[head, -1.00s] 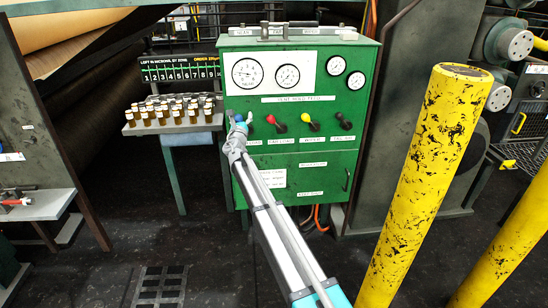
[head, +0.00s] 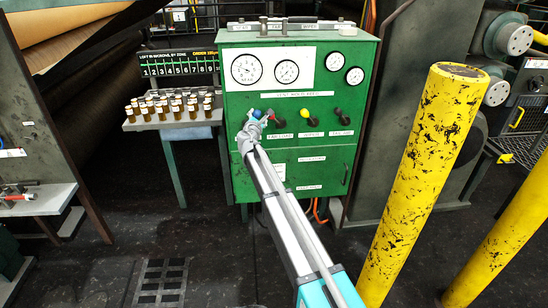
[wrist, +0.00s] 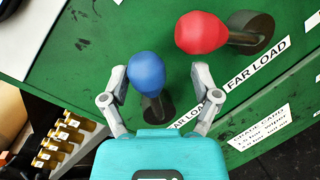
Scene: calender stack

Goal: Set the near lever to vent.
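The green control cabinet (head: 235,160) carries a row of knobbed levers under a label reading "VENT HOLD FEED" (head: 304,94). The leftmost lever has a blue knob (wrist: 147,72); in the head view the blue knob (head: 257,114) is partly covered by my gripper. Its label (wrist: 187,120) is partly hidden and ends in what looks like "AR LO". The red lever (wrist: 202,33), labelled "FAR LOAD", is right beside it. My gripper (wrist: 160,76) is open, with one finger on each side of the blue lever. The left fingertip is very close to the knob; contact cannot be told.
Yellow (head: 306,113) and black (head: 340,111) levers continue the row rightward. Brown sample bottles (head: 170,106) stand on a shelf left of the cabinet. A yellow bollard (head: 428,170) stands at the right. Floor in front is clear except a grate (head: 160,282).

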